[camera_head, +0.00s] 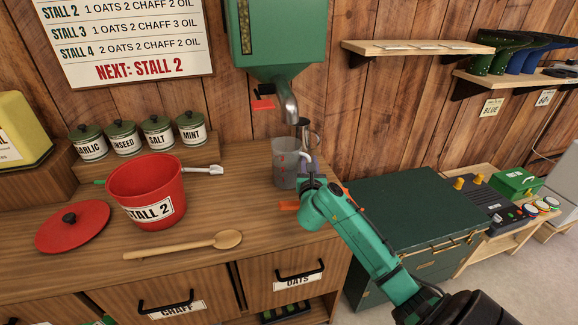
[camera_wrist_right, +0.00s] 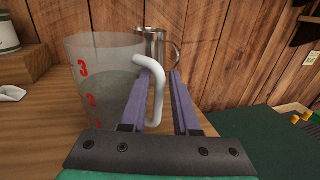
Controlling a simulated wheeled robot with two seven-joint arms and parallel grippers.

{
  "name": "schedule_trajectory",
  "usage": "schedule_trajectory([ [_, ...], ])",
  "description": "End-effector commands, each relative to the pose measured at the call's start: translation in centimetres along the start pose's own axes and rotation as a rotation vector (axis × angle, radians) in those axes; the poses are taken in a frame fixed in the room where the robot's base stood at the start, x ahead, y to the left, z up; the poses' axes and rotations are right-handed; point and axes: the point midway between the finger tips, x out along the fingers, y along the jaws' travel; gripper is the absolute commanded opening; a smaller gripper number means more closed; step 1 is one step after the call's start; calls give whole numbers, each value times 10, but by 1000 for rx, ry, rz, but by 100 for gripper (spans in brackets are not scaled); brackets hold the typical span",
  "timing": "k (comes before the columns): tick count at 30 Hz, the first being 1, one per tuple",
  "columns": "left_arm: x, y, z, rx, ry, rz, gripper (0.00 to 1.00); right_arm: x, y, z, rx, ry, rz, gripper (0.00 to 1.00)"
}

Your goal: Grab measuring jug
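The measuring jug (camera_head: 284,172) is a clear grey jug with red numbers and a white handle. It stands on the wooden counter below the green dispenser's spout. My right gripper (camera_head: 307,168) is at the jug's right side. In the right wrist view the jug (camera_wrist_right: 98,75) is at the left, and its white handle (camera_wrist_right: 158,92) lies between the two purple fingers of the right gripper (camera_wrist_right: 158,95). The fingers are apart, with a visible gap between the handle and the right finger. My left gripper is not in view.
A metal cup (camera_head: 308,130) stands just behind the jug. The green dispenser (camera_head: 278,40) hangs above. A red pot (camera_head: 150,185), red lid (camera_head: 72,227), wooden spoon (camera_head: 185,245) and metal scoop (camera_head: 200,170) lie to the left. A green chest (camera_head: 410,205) is at the right.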

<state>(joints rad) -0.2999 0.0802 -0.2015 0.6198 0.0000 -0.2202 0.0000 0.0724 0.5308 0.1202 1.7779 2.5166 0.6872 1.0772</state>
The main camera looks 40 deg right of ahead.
Motion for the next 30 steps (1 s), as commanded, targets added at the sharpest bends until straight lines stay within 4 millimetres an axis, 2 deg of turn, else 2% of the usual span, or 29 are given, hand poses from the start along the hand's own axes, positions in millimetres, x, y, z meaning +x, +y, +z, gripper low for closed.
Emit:
schedule_trajectory([
  [5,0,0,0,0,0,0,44,1,0,-1,-1,1,1,29],
  [6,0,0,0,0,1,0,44,1,0,-1,-1,1,1,22],
  [8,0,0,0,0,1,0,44,1,0,-1,-1,1,1,0],
  [30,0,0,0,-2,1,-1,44,0,0,-1,-1,1,1,0],
])
